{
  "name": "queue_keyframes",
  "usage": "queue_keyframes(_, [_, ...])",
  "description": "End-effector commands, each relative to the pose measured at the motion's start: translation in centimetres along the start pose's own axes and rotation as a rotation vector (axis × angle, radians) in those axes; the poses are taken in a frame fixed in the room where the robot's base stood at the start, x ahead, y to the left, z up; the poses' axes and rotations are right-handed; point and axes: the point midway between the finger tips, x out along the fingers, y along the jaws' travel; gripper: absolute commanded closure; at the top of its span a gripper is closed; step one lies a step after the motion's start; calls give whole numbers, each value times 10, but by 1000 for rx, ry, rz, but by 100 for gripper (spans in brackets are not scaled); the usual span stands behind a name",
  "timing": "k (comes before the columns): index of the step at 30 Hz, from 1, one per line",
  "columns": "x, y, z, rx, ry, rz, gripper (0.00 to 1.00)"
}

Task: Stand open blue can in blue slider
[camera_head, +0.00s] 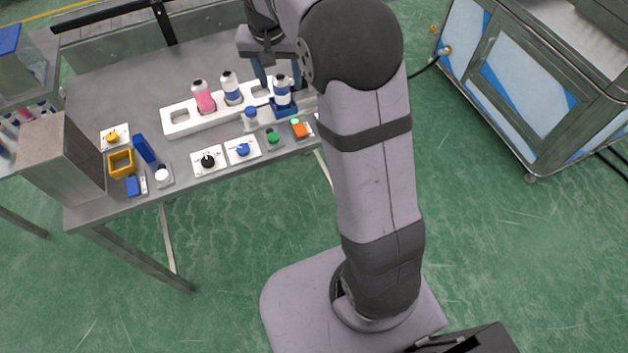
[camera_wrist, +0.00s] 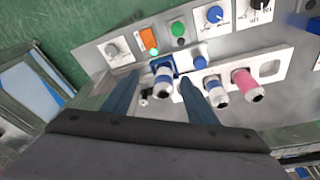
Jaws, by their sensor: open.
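The white can with a blue band (camera_head: 282,91) stands upright in the blue slider (camera_head: 285,110) at the right end of the white rack. In the wrist view the can (camera_wrist: 163,79) shows its dark top, and the blue slider (camera_wrist: 153,67) shows around its base. My gripper (camera_head: 278,82) is open, with blue fingers on either side of this can. In the wrist view, gaps show between the can and both fingers of my gripper (camera_wrist: 160,80). My arm hides part of the area right of the slider in the head view.
A white rack (camera_head: 180,118) with slots holds a pink can (camera_head: 203,96) and another white-and-blue can (camera_head: 232,88). In front are a blue-topped post (camera_head: 250,117), a green button (camera_head: 273,138), an orange switch (camera_head: 298,128) and knobs. A grey box (camera_head: 62,155) stands at left. The table's back is clear.

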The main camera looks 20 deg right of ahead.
Motion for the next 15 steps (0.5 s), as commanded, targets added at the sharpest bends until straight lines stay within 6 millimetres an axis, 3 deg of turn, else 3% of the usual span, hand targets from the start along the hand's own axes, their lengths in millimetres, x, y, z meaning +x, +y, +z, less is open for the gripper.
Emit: queue_keyframes(15, [26,80,206,-387,-171,-55,47])
